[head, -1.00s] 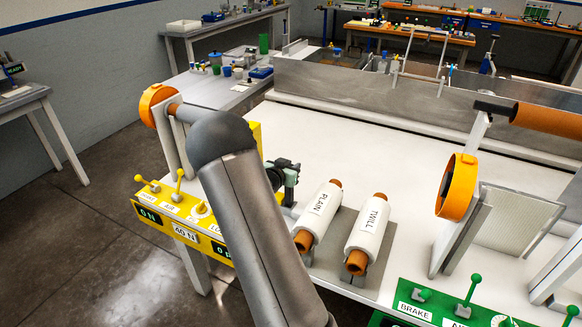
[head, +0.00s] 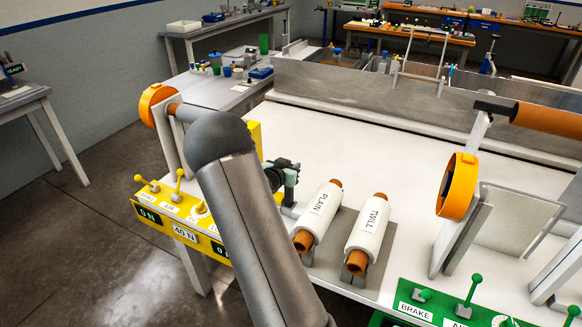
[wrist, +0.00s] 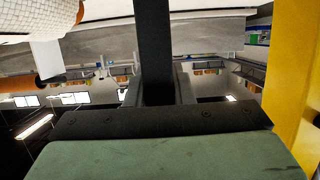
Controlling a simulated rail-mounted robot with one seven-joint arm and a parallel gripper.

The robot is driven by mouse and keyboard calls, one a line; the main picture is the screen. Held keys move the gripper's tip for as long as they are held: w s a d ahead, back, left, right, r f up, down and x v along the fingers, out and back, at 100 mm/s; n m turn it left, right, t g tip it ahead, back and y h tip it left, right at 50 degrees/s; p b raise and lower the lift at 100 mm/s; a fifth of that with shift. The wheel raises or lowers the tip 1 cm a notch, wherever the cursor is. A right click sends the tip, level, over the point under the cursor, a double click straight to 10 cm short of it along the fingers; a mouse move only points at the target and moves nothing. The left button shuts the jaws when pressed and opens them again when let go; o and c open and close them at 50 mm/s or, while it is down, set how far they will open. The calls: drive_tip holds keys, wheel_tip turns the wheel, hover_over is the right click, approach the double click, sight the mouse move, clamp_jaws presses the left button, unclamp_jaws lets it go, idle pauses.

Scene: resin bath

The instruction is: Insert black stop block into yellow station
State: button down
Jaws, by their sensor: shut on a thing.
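The yellow station (head: 205,228) is at the left front of the white table, with levers, dials and labels on its sloped panel. Its upright yellow part shows behind my arm in the head view and along the right edge of the wrist view (wrist: 297,60). My gripper (wrist: 157,88) is shut on the black stop block (wrist: 153,40), a dark bar running up from between the fingers. In the head view my green-and-black gripper (head: 280,176) is beside the station, partly behind my arm, and the block cannot be made out. The block's far end is outside the wrist view.
Two white rolls, PLAIN (head: 318,214) and TWILL (head: 366,232), lie on a grey stand right of my arm. A green station (head: 440,308) is at the lower right. An orange disc (head: 157,106) stands behind the yellow panel. The table's middle is clear.

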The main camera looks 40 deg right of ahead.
drive_tip(key=shift+f+b, duration=2)
drive_tip(key=shift+f, duration=0.35)
drive_tip(key=c, duration=1.2)
unclamp_jaws()
drive_tip(key=shift+o, duration=0.2)
drive_tip(key=v, duration=1.7)
drive_tip(key=shift+a+r+b, duration=0.15)
drive_tip(key=shift+a+b, duration=0.05)
drive_tip(key=shift+b, duration=0.25)
